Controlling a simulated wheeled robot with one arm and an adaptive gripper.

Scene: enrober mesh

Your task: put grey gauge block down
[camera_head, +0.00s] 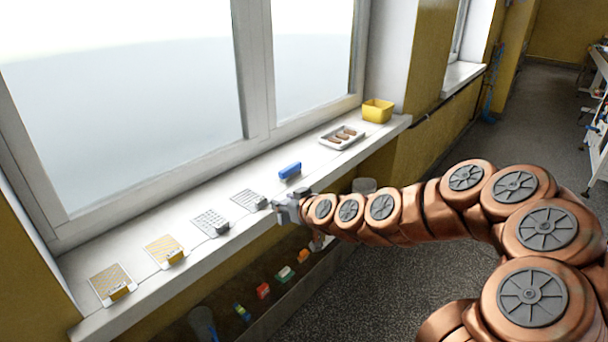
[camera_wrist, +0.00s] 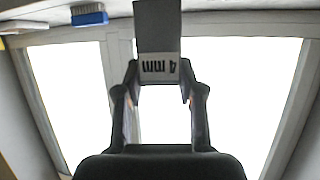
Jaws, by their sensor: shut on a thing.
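A grey gauge block (camera_wrist: 158,30) with a white label reading "4 mm" upside down is held between the fingers of my gripper (camera_wrist: 158,76) in the wrist view. In the head view my gripper (camera_head: 291,208) is at the front edge of the white window sill (camera_head: 187,240), right of the nearest grey mesh card (camera_head: 246,199). The held block is hard to make out there, so I cannot tell whether it touches the sill. A small grey block (camera_head: 262,203) shows at that card's right edge, close to my gripper.
A second grey mesh card (camera_head: 208,220) and two yellow-patterned cards (camera_head: 109,281) (camera_head: 161,247) lie leftward, each with a small block. A blue brush (camera_head: 290,171), white tray (camera_head: 333,141) and yellow tub (camera_head: 377,110) stand farther back. Coloured items lie in a bin below the sill.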

